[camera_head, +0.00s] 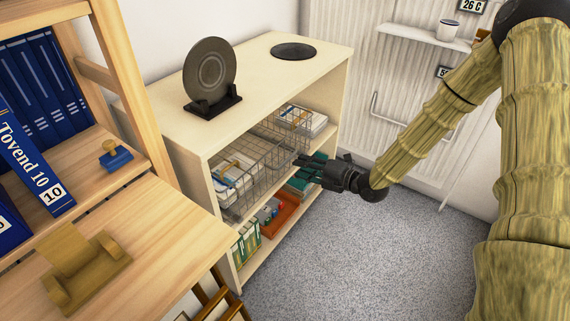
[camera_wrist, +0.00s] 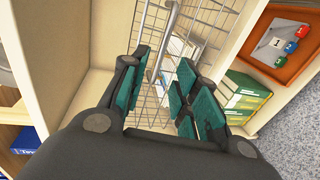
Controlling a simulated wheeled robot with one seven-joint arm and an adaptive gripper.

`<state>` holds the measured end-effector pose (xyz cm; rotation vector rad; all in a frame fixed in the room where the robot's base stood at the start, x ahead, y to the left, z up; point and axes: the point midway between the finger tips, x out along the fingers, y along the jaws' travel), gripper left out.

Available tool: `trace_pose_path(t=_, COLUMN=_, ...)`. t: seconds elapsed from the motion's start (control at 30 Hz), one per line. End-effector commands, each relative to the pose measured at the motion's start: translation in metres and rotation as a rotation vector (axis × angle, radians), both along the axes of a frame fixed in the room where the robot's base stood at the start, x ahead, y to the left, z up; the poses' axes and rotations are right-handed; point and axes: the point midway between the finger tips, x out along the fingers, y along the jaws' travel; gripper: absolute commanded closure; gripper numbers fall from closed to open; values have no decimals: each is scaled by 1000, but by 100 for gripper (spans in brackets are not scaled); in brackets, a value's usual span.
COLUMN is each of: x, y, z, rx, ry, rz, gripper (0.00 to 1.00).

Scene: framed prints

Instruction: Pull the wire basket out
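The wire basket (camera_head: 262,172) sits on the upper shelf of the cream shelf unit, with papers and other items inside. In the wrist view its wire mesh (camera_wrist: 205,22) fills the upper middle. My gripper (camera_head: 303,162) is at the front of the basket, toward its right end. In the wrist view the two teal-padded fingers of my gripper (camera_wrist: 160,92) are spread apart, with basket wires and a rim bar showing in the gap. I cannot tell whether the pads touch the wire.
The cream shelf unit (camera_head: 170,100) holds a dark round plate (camera_head: 211,70) on a stand. A red tray (camera_head: 278,217) and green books (camera_head: 246,243) are on the lower shelf. A wooden desk (camera_head: 150,245) stands at left. The grey carpet (camera_head: 345,255) in front is clear.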

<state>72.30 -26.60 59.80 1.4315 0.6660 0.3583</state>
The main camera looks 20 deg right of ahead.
Motion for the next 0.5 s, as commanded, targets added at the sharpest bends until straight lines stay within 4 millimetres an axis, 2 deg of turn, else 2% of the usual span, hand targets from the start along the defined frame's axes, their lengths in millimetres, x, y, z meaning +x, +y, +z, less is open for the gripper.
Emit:
trace_pose_path(t=0.3, x=39, y=31, z=-12, rx=1, ry=1, rz=0, gripper=70)
trace_pose_path(t=0.5, x=55, y=43, z=-16, rx=1, ry=1, rz=0, gripper=70)
